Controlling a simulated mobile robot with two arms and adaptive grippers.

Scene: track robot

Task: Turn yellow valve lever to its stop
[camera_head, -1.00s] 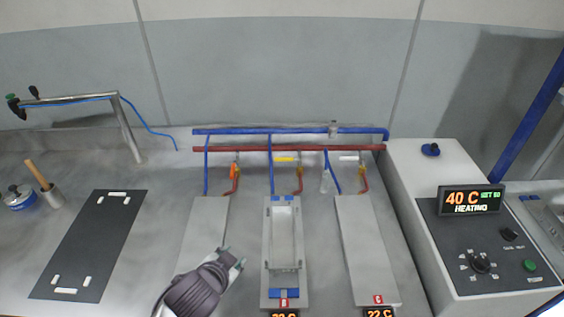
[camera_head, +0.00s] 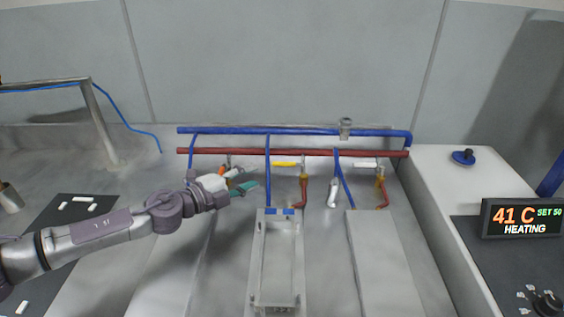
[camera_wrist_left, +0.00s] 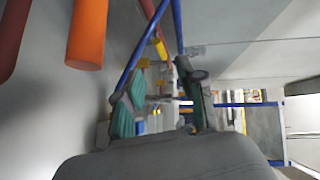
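The yellow valve lever (camera_head: 286,164) lies level along the red pipe, above the middle plate. In the left wrist view the yellow lever (camera_wrist_left: 160,48) shows beyond the fingers, near a blue pipe. My left gripper (camera_head: 241,181) is to the left of the lever and slightly lower, apart from it. Its green-tipped fingers (camera_wrist_left: 160,112) are spread with nothing held between them. My right gripper is in neither view.
An orange lever (camera_wrist_left: 88,30) is close beside my left gripper. A white lever (camera_head: 365,164) is to the right of the yellow one. Blue pipe (camera_head: 300,131) and red pipe (camera_head: 330,153) run across the back. A heater box display (camera_head: 522,217) stands at right.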

